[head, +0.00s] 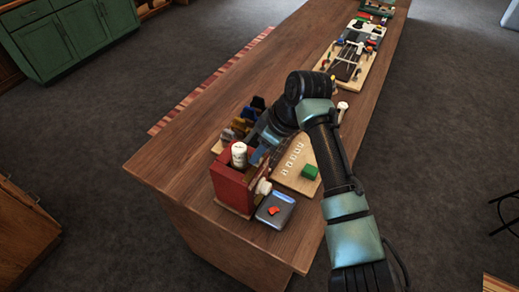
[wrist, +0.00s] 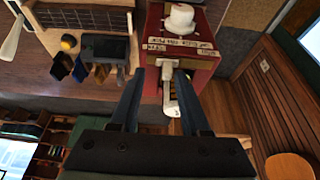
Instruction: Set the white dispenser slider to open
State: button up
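The red dispenser (wrist: 207,62) stands upper centre in the wrist view, with a white knob-like top (wrist: 180,18) and pale labels on its face. A white slider (wrist: 168,92) hangs from its front, below the labels. My gripper (wrist: 159,76) is open; its two dark fingers are spread, with the white slider between them, nearer the right finger. I cannot tell whether either finger touches it. In the head view the red dispenser (head: 229,188) stands at the counter's near end, and a white part (head: 264,187) shows at its right side.
A grey tray (head: 284,201) with a red piece lies beside the dispenser. A lettered board (head: 293,181) carries a green block (head: 309,172). More boards with small parts line the wooden counter (head: 190,150) farther back. The counter's left strip is clear.

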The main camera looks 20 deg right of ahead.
jog(key=shift+s+a+r, duration=0.15)
jog(key=shift+a, duration=0.05)
jog(key=b+v, duration=0.3)
jog(key=v, duration=1)
jog(key=shift+d, duration=0.1)
